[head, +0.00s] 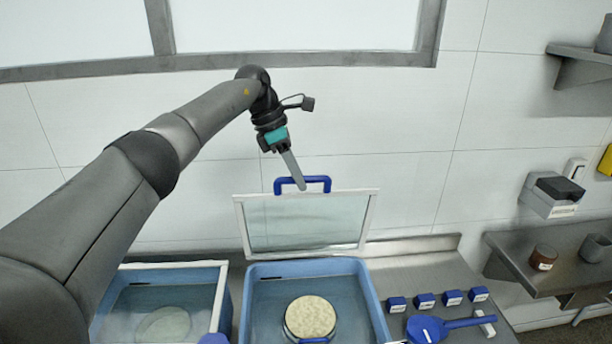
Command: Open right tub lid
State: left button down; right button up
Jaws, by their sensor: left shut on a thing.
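The right tub (374,300) is a blue basin on the steel counter, with a round pale block with a blue handle (311,318) inside it. Its lid (305,224) is a clear pane in a white frame and stands raised, close to upright, at the tub's back edge. The lid's blue handle (318,180) is at the top edge. My left gripper (300,186) reaches down from above and is shut on this handle. The fingers cover part of the handle. My right gripper is not in view.
The left tub (223,300) has its clear lid down over it, beneath my left arm. Several small blue labelled blocks (424,300) and a blue scoop (427,329) lie right of the right tub. A shelf (540,262) with jars is at the right. A tiled wall stands behind.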

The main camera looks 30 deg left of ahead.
pick_arm(q)
jog(key=shift+s+a+f, duration=0.1)
jog(key=shift+a+f, duration=0.05)
jog(key=shift+f, duration=0.3)
jog(key=c, duration=1.2)
grip_release()
jog(key=o, duration=0.3)
jog(key=shift+w+a, duration=0.1)
jog(key=shift+w, duration=0.15)
jog(key=shift+o, duration=0.7)
jog(key=shift+s+r, duration=0.1)
jog(key=shift+r, duration=0.4)
jog(key=p+v, duration=0.1)
jog(key=v, duration=1.3)
jog(key=shift+r, duration=0.3)
jog(key=shift+f, duration=0.1)
